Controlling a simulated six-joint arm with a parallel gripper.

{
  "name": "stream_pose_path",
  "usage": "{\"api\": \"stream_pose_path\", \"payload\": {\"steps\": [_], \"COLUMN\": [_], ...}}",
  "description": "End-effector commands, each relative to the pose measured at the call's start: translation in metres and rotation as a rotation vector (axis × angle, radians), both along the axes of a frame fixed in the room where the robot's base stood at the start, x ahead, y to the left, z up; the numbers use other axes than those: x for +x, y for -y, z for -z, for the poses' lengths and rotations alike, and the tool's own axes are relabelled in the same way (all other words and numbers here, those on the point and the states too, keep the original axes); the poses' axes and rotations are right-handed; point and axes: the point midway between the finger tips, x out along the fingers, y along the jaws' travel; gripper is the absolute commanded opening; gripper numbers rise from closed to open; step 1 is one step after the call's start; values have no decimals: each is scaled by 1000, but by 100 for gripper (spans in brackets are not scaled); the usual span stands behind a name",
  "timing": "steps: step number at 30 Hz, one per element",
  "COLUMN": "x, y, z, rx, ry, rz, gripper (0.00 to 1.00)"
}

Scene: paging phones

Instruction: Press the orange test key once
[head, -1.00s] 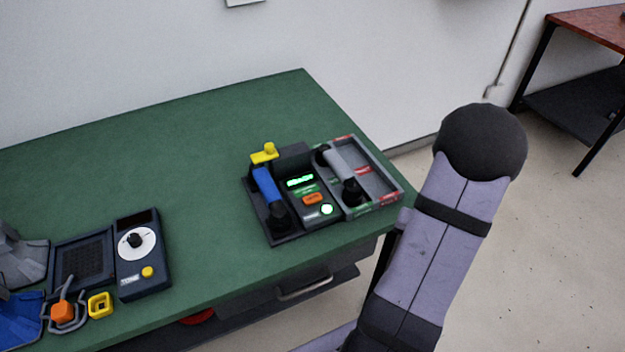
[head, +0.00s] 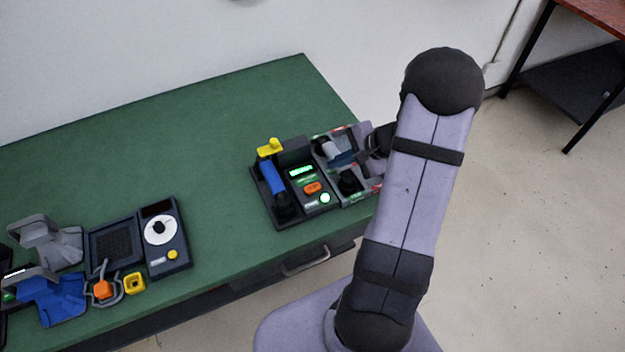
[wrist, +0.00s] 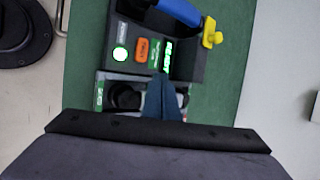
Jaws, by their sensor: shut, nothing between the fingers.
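The orange test key (head: 312,188) sits on the dark phone tester (head: 293,210), below its lit green display (head: 301,170) and above a glowing round green-white button (head: 325,198). The key also shows uncovered in the wrist view (wrist: 143,50). My gripper (head: 338,158) is shut and empty, over the grey tray to the right of the tester. In the wrist view its blue fingers (wrist: 160,80) end near the display edge, to one side of the key. The fingers look apart from the key; their height above the tray is hard to tell.
A blue handset (head: 271,178) lies on the tester's left, with a yellow piece (head: 270,147) behind it. A dial unit (head: 160,235) stands at left. The green bench (head: 210,130) between is clear.

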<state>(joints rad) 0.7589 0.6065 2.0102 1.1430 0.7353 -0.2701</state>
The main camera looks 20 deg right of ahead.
Motion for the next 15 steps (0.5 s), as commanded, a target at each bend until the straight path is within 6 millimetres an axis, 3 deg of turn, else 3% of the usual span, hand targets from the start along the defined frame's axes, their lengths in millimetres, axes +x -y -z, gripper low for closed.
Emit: {"api": "stream_pose_path", "payload": {"steps": [1, 6, 15], "x": [2, 7, 8], "y": [-14, -43, -56], "z": [-16, -30, -33], "rx": [53, 183, 241], "ry": [-6, -20, -28], "rz": [19, 75, 102], "gripper": [0, 0, 0]}}
